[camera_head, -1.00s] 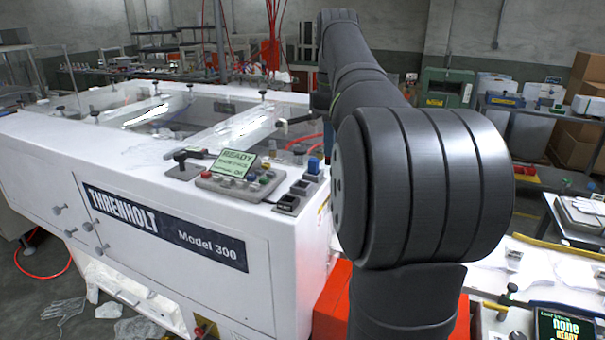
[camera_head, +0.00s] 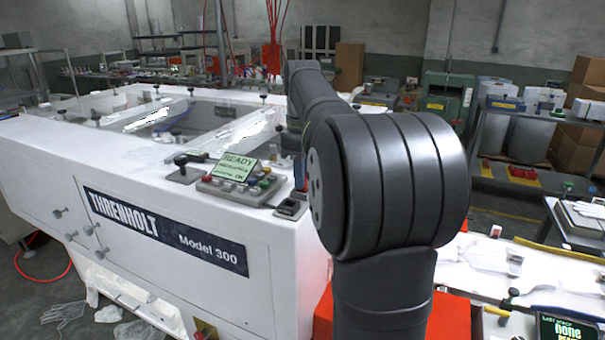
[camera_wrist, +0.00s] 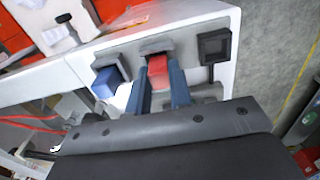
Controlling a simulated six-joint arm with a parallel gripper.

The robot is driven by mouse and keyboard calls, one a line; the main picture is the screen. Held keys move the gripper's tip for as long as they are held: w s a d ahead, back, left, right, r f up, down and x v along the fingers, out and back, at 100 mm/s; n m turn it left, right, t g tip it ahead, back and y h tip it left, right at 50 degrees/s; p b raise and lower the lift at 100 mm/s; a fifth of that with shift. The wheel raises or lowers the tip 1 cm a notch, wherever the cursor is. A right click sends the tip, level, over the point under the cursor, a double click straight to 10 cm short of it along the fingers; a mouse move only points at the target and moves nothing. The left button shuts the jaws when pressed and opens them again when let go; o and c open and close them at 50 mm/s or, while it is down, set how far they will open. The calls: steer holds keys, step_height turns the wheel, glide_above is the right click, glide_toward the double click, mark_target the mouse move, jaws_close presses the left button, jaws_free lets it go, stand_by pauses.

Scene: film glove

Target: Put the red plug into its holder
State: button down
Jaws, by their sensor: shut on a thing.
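My gripper (camera_wrist: 160,88) is shut on the red plug (camera_wrist: 157,70), which sits between its two blue-grey fingers in the wrist view. The plug is right at a dark grey holder (camera_wrist: 156,47) on the white machine's edge; I cannot tell whether it is seated in it. A blue plug (camera_wrist: 108,82) stands in its own holder just left of it. A black square fitting (camera_wrist: 215,46) is to the right. In the head view my arm hides most of the gripper; a finger and a bit of red show beside the control panel.
The white machine (camera_head: 165,232) carries a control panel (camera_head: 240,182) with several buttons and a lit screen. A black lever (camera_head: 182,168) stands left of the panel. A recessed glass-topped area lies behind. A bench with white items (camera_head: 485,258) is at right.

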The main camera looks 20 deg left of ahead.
steer(key=shift+f, duration=0.1)
steer(key=c, duration=1.3)
jaws_free()
step_height(320, 180, up, 12)
steer(key=shift+f, duration=4.9)
steer(key=shift+f, duration=0.1)
